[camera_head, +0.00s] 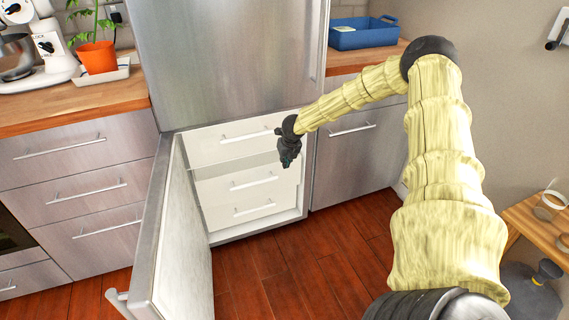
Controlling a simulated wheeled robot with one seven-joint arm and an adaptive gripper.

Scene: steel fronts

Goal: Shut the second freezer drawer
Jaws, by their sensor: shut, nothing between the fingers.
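The freezer compartment stands open below the tall steel fridge door, with white drawer fronts stacked inside. The top drawer (215,146) has a bar handle. The second freezer drawer (225,188) is below it, and a greyish band above its front looks like its open top, so it appears pulled out somewhat. The third drawer (228,214) is lowest. My gripper (287,162) is shut and empty, pointing down near the right side of the drawers, in front of the upper ones. Whether it touches a drawer I cannot tell.
The open freezer door (182,235) swings out at the left with its handle (120,303) at the bottom. Steel cabinets (75,190) stand at left and right. The wooden floor (300,265) before the freezer is clear.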

